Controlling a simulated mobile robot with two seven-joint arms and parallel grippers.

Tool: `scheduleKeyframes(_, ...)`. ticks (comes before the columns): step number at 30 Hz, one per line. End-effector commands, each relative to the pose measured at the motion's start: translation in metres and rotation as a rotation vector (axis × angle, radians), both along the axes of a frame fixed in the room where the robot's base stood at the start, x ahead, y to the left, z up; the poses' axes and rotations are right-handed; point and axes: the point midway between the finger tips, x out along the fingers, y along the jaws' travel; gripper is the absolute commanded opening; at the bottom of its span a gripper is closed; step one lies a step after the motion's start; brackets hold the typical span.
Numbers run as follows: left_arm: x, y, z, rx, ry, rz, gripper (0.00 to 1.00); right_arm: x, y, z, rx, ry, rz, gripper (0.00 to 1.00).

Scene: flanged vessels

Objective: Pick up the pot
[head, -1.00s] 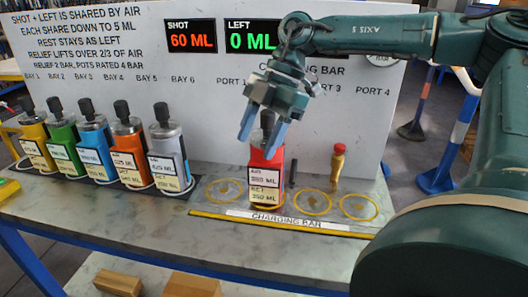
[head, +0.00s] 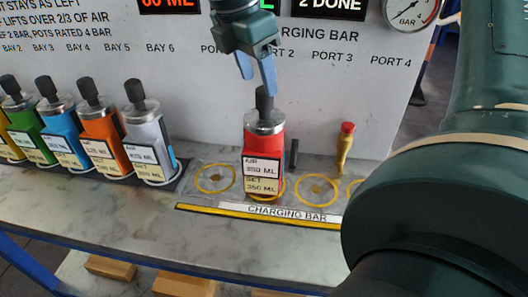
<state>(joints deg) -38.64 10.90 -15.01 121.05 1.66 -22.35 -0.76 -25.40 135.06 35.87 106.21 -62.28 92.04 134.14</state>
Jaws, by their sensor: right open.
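A red pot (head: 264,150) with a metal collar and a black knob on top stands upright on the charging bar (head: 285,214), over one of its yellow ring marks. Its labels read "AIR 350 ML" and "SET 350 ML". My right gripper (head: 257,82) is open, its two blue fingers pointing down just above the red pot, with the tips near the knob's height in the picture. It holds nothing, and the pot rests on the bar. I cannot tell whether a finger touches the knob. My left gripper is out of view.
A grey-white pot (head: 147,143), an orange pot (head: 102,142) and several others stand in a row at the left. A red-topped brass fitting (head: 345,148) stands right of the red pot. The white board (head: 170,75) with displays and a gauge (head: 408,12) rises behind.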

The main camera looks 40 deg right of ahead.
Motion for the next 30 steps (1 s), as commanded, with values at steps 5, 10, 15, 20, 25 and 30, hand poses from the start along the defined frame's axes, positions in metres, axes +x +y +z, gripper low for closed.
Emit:
scheduleKeyframes(5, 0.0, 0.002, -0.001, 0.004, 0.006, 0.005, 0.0, -0.001, -0.003, -0.012, 0.002, 0.001, 0.001, 0.55)
scheduleKeyframes(10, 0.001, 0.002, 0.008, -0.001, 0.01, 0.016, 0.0, -0.006, -0.008, -0.033, 0.005, 0.006, 0.001, 0.55)
scheduleKeyframes(15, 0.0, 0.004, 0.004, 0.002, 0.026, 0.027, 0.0, -0.007, -0.014, -0.054, 0.003, 0.002, 0.0, 0.55)
scheduleKeyframes(20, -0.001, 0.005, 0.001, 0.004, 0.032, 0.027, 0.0, -0.007, -0.015, -0.06, 0.002, -0.002, 0.001, 0.55)
scheduleKeyframes(25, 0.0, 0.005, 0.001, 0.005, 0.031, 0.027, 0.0, -0.007, -0.015, -0.06, 0.001, -0.002, 0.001, 0.53)
scheduleKeyframes(30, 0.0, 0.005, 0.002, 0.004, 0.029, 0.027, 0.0, -0.007, -0.015, -0.059, 0.001, -0.002, 0.001, 0.39)
